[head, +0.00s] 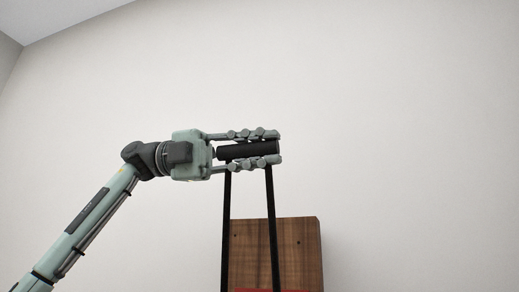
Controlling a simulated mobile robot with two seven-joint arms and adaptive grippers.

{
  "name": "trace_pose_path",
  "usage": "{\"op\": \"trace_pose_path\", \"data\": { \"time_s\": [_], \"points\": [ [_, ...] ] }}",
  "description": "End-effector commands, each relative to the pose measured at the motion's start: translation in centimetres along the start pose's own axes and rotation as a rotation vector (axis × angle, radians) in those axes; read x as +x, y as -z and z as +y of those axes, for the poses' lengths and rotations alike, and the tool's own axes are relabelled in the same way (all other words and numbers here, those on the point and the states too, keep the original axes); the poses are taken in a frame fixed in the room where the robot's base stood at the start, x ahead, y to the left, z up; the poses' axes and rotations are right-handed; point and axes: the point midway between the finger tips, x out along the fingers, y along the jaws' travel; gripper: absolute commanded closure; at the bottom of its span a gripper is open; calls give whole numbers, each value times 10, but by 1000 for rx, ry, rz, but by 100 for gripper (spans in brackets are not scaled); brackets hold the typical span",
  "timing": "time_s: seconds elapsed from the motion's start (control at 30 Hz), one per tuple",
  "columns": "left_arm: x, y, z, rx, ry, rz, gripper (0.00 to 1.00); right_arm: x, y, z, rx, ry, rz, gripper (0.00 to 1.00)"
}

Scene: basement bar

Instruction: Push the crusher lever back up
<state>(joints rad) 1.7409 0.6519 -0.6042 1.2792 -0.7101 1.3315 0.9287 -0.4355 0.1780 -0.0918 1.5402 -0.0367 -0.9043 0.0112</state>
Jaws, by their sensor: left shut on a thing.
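The crusher lever (272,215) has two thin black bars that rise in front of a wooden board, with a thick dark handle (247,150) across the top. The lever stands upright, its handle above the board's top edge. My left gripper (279,147) comes in from the left and is shut on the handle, one finger above it and one below. The lower ends of the bars are cut off by the bottom of the view. My right gripper is not in view.
The wooden board (301,255) stands at the bottom middle, with a strip of red (265,290) at the lower edge. A plain pale wall (420,130) fills the background. The space around the handle, above and to the right, is clear.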

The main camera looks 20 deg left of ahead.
Motion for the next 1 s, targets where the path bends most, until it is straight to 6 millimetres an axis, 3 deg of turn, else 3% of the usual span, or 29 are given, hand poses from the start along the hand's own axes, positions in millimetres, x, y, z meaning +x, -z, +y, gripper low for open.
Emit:
{"op": "trace_pose_path", "data": {
  "time_s": [0.37,0.4,0.53,0.83,1.0],
  "points": [
    [-2,-5,-3,-8,11,-13,100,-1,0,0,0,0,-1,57],
    [-2,-5,-3,-8,11,-14,74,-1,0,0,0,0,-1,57],
    [-2,-4,-2,-7,9,-12,58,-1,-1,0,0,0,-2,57],
    [-2,-3,-1,-6,6,-8,57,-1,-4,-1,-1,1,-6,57],
    [-20,-3,-2,-7,7,-10,57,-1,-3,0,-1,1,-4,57]
  ]
}}
